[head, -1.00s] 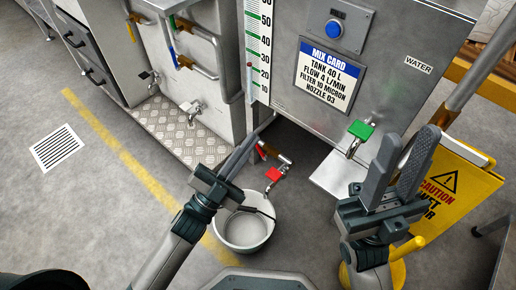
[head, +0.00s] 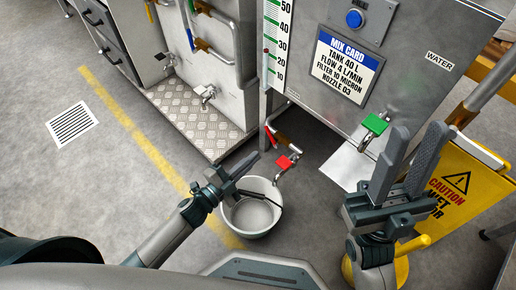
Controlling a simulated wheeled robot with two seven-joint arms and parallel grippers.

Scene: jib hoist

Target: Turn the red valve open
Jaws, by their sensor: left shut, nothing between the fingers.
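A tap with a flat red handle (head: 284,162) sticks out low below the tank, above a grey bucket (head: 241,217). Just behind it, a thin red lever (head: 270,136) sits beside a brass-coloured valve body on a pipe. I cannot tell which of these two is the red valve. My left gripper (head: 255,157) is shut and empty, its fingers pointing up and right, left of the red tap handle in the picture and over the bucket's rim. Contact with either red part does not show. My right gripper (head: 412,134) is open and empty, in front of the tank's right part.
A green-handled tap (head: 375,123) stands behind my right gripper, above a pale plate. A yellow caution sign (head: 461,185) is at the right. Pipes with blue and yellow levers run at upper left. The floor at left is clear, with a grate (head: 72,122).

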